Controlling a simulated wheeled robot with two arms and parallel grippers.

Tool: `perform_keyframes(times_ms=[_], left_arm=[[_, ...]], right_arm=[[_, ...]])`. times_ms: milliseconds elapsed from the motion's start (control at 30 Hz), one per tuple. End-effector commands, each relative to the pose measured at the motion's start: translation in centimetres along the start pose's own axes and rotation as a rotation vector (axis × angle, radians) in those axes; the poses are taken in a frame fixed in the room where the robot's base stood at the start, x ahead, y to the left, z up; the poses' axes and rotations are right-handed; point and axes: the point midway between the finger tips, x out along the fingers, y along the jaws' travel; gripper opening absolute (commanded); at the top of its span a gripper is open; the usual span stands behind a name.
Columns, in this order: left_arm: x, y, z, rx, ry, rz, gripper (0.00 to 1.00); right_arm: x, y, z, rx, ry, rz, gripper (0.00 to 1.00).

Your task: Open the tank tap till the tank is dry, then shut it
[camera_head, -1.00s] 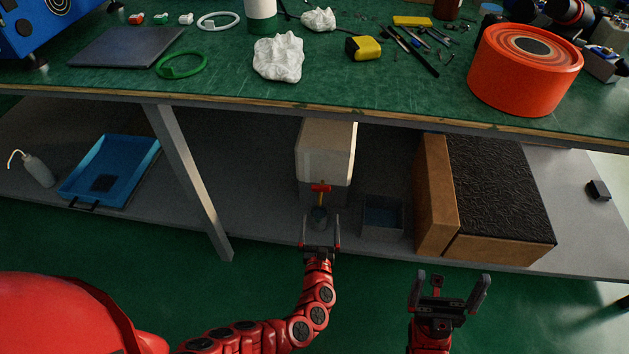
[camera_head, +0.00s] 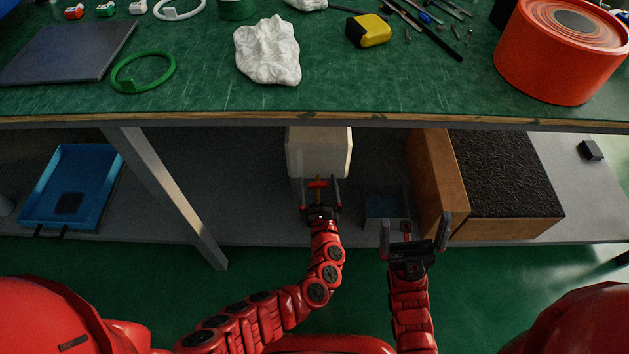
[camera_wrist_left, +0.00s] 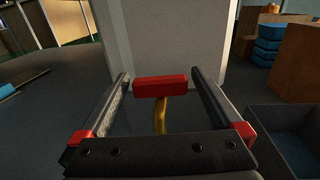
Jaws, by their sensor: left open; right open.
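The tank (camera_head: 318,150) is a pale white box on the grey lower shelf under the bench. It also shows behind the tap in the left wrist view (camera_wrist_left: 165,45). Its tap has a red handle (camera_head: 317,184) on a yellow stem. In the left wrist view the red handle (camera_wrist_left: 160,86) lies crosswise between the fingers, with no clear contact. My left gripper (camera_head: 321,190) is open around the tap. My right gripper (camera_head: 414,222) is open and empty, right of the tank near the shelf's front edge. The water level and tap outlet are hidden.
A grey open bin (camera_head: 385,204) stands right of the tank, with a brown box (camera_head: 480,218) beyond it. A blue tray (camera_head: 75,180) lies at the left behind a table leg (camera_head: 170,195). The green bench top (camera_head: 330,80) overhangs the shelf.

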Motion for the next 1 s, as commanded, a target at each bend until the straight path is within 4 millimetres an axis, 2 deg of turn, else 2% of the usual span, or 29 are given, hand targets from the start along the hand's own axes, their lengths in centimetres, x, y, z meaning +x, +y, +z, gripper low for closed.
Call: perform_keyframes(times_ms=[100, 133, 567, 1000], left_arm=[[0.01, 0.01, 0.01, 0.0, 0.0, 0.0, 1.0], [0.01, 0.01, 0.01, 0.0, 0.0, 0.0, 0.96], [0.02, 0.02, 0.02, -0.001, 0.0, 0.0, 0.19], [0.07, 0.12, 0.05, 0.0, -0.001, -0.128, 0.19]], right_arm=[[0.0, 0.01, 0.01, 0.0, -0.001, 0.0, 1.0], [0.0, 0.01, 0.01, 0.0, -0.001, 0.0, 1.0], [0.0, 0.01, 0.01, 0.0, -0.001, 0.0, 1.0], [0.0, 0.01, 0.01, 0.0, -0.001, 0.0, 1.0]])
